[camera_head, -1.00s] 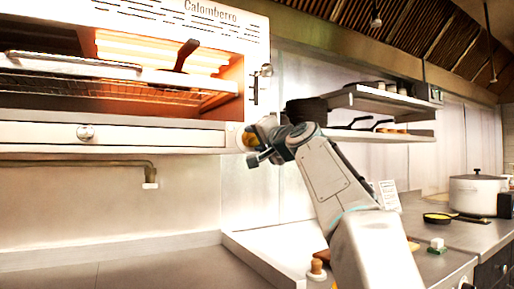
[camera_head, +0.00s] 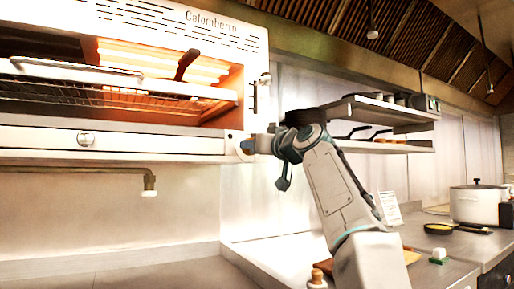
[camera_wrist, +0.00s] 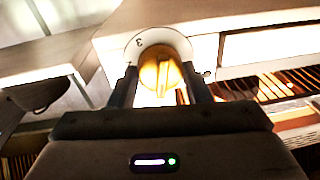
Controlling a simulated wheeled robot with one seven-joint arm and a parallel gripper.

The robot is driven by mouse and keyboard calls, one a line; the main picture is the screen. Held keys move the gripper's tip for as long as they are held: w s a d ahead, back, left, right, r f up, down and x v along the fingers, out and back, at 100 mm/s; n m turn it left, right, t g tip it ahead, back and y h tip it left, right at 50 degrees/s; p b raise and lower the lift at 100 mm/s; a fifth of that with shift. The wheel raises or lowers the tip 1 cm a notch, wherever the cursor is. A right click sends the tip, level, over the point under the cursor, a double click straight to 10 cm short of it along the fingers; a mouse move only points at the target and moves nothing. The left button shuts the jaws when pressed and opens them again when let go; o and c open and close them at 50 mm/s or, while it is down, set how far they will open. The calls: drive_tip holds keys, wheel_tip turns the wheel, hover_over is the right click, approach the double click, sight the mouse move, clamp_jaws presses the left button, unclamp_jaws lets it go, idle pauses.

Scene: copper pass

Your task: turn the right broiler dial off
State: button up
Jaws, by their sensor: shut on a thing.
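The right broiler dial (camera_wrist: 162,72) is a yellow-gold knob on a pale round plate with a "3" at its upper left, seen in the wrist view. It sits at the lower right corner of the broiler (camera_head: 60,142), whose heating bars glow orange. My gripper (camera_wrist: 162,82) has one finger on each side of the knob and is closed on it. The dial's exact pointer setting cannot be read.
A second round dial (camera_head: 86,139) is on the broiler's front, further left. Wall shelves (camera_head: 385,147) with pans are right of my arm. A pipe (camera_head: 90,169) runs below the broiler.

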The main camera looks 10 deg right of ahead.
drive_tip(key=shift+n, duration=1.2)
drive_tip(key=o, duration=1)
drive_tip(key=r+b+v, duration=0.1)
drive_tip(key=b+v, duration=0.4)
drive_tip(key=v, duration=0.8)
drive_tip(key=shift+s+d+f, duration=0.2)
drive_tip(key=shift+s+f, duration=0.1)
drive_tip(key=shift+f, duration=0.05)
